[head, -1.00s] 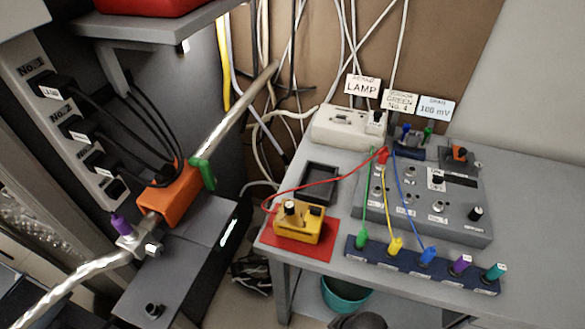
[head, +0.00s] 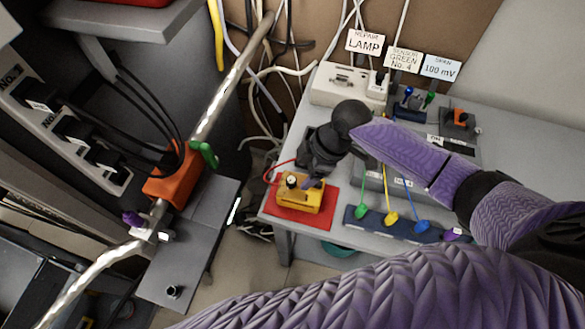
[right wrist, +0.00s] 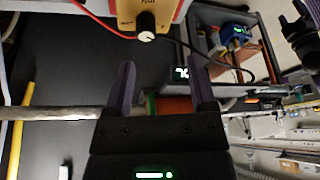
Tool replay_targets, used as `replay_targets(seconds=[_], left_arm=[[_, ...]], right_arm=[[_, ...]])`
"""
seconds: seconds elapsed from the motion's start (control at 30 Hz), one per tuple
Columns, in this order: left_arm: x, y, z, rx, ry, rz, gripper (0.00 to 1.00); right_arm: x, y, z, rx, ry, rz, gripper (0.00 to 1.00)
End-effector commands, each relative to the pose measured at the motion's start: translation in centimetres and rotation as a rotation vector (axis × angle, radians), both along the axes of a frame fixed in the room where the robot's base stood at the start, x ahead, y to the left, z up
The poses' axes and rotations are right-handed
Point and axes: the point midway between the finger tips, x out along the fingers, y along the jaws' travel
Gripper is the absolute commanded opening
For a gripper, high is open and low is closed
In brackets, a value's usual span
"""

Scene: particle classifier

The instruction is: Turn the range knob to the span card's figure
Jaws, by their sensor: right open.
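The span card (head: 440,68) reads 100 mV and stands at the back right in the head view. A yellow box (head: 306,201) sits on a red mat (head: 290,222) at the table's front left corner. A dark knob with a pale top (head: 291,181) stands on the box. I cannot read its scale. My left gripper is not in view.
A blue strip of coloured plugs (head: 353,220) lies to the right, with wires running from it. My right arm covers much of the grey panel behind. A white unit (head: 340,82) and two more cards stand at the back. A metal pipe (head: 228,92) with an orange clamp is at left.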

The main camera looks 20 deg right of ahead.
Motion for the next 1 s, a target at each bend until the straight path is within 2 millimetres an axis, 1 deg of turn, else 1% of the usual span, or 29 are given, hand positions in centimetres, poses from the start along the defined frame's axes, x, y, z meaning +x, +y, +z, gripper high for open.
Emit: replay_targets(seconds=[0.03, 0.1, 0.13, 0.17, 0.23, 0.4, 0.5, 0.6, 0.7, 0.9, 0.93, 0.97, 1.0], left_arm=[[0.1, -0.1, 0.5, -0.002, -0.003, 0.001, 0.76], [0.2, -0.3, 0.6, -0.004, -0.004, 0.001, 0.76], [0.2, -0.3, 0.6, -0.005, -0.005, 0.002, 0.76], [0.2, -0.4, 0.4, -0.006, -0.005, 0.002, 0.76], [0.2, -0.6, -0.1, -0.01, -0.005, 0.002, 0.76], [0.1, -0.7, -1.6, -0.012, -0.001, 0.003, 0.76], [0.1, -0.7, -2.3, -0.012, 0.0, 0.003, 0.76], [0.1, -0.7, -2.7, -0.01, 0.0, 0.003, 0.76], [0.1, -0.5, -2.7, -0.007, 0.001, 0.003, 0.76], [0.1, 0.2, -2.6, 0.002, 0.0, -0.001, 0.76], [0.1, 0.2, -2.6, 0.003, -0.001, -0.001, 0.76], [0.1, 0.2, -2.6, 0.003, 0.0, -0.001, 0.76], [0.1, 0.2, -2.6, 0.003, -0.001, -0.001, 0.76]], right_arm=[[0.8, -0.8, 1.3, -0.005, -0.009, 0.03, 0.72], [1.4, -1.3, 2.2, -0.003, -0.014, 0.066, 0.72], [1.5, -1.4, 2.2, -0.002, -0.014, 0.074, 0.72], [1.5, -1.3, 1.9, 0.0, -0.013, 0.079, 0.72], [1.6, -0.9, 0.6, 0.002, -0.011, 0.082, 0.72], [1.8, 0.8, -3.5, 0.003, -0.009, 0.08, 0.72], [1.9, 1.5, -5.4, 0.002, -0.008, 0.079, 0.72], [2.0, 2.0, -6.5, 0.002, -0.01, 0.079, 0.72], [2.0, 2.3, -6.9, 0.001, -0.011, 0.079, 0.72], [2.0, 2.3, -6.8, 0.001, -0.012, 0.078, 0.72], [2.0, 2.3, -6.8, 0.001, -0.012, 0.078, 0.69], [2.0, 2.3, -6.8, 0.001, -0.012, 0.078, 0.63], [2.0, 2.3, -6.8, 0.001, -0.012, 0.078, 0.55]])
